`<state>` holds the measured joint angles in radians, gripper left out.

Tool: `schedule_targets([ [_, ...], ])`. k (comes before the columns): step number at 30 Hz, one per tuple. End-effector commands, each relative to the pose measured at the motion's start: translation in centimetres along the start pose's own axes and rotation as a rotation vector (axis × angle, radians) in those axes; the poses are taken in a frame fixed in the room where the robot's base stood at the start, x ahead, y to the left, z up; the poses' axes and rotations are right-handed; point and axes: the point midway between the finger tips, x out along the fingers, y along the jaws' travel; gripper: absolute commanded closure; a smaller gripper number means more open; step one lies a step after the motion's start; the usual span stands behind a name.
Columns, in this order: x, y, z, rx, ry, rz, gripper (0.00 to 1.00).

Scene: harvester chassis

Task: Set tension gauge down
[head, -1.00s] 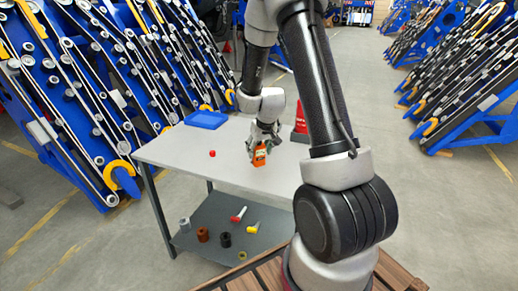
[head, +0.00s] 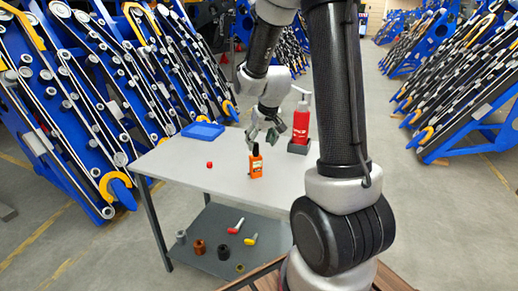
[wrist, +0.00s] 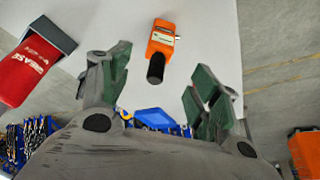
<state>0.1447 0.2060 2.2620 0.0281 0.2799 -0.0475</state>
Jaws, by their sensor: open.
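The orange tension gauge (head: 256,167) with a dark top stands upright on the grey table (head: 185,160), near its front edge in the head view. It also shows in the wrist view (wrist: 162,39), beyond the fingertips and between them. My gripper (head: 264,135) is open and empty, above and behind the gauge in the head view. Its green-padded fingers (wrist: 158,90) are spread wide in the wrist view and apart from the gauge.
A red grease bottle (head: 301,122) in a grey holder stands at the table's right. A blue tray (head: 203,131) lies at the back left, and a small red piece (head: 209,165) lies on the left. Several parts and tools lie on the lower shelf (head: 215,262).

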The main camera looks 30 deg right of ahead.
Motion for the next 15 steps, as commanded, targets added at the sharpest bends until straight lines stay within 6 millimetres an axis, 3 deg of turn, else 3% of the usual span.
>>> schedule_targets([
  [5, -3.4, -0.6, 0.6, -0.009, 0.005, -0.005, 0.38],
  [8, -7.8, -1.5, 2.1, -0.024, 0.007, -0.013, 0.38],
  [12, -14.9, -2.7, 6.4, -0.053, 0.004, -0.027, 0.38],
  [15, -19.0, -3.2, 10.3, -0.073, -0.002, -0.036, 0.38],
])
